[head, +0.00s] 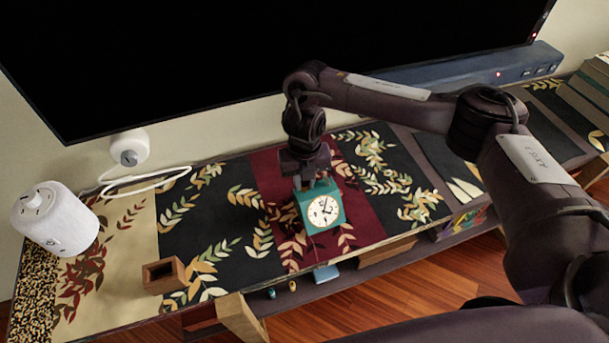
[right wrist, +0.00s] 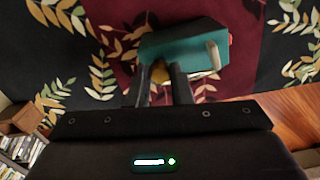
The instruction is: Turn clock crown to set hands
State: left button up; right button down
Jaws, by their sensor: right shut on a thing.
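The teal clock (head: 320,208) stands on the dark red band of the leaf-patterned cabinet top, its white face with dark hands turned toward the front. My right gripper (head: 313,180) reaches down to the top of the clock from above. In the right wrist view the teal clock body (right wrist: 190,46) lies just beyond the fingers. My right gripper (right wrist: 168,76) has its two dark fingers close together around a small brass crown (right wrist: 159,73) at the clock's edge. The crown is mostly hidden between the fingers. My left gripper is not in view.
A white cylindrical speaker (head: 55,218) stands at the left end. A small wooden box (head: 164,275) sits near the front edge. A large black screen (head: 260,50) hangs behind, with a blue-grey soundbar (head: 470,70) below it. The patterned top around the clock is clear.

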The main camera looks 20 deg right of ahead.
jog(key=m+p, duration=0.2)
jog(key=m, duration=0.1)
jog(key=shift+r+m, duration=0.15)
jog(key=shift+m, duration=0.25)
jog(key=m+p, duration=0.3)
jog(key=m, duration=0.1)
jog(key=shift+m, duration=0.3)
jog(key=m+p, duration=0.4)
jog(key=shift+m, duration=0.3)
jog(key=m+p, duration=0.3)
jog(key=shift+m, duration=0.3)
jog(key=m+p, duration=0.3)
jog(key=shift+m, duration=0.3)
jog(key=m+p, duration=0.3)
jog(key=shift+m, duration=0.3)
jog(key=m+p, duration=0.3)
jog(key=m, duration=0.1)
jog(key=shift+m+p, duration=0.65)
jog(key=shift+m, duration=0.95)
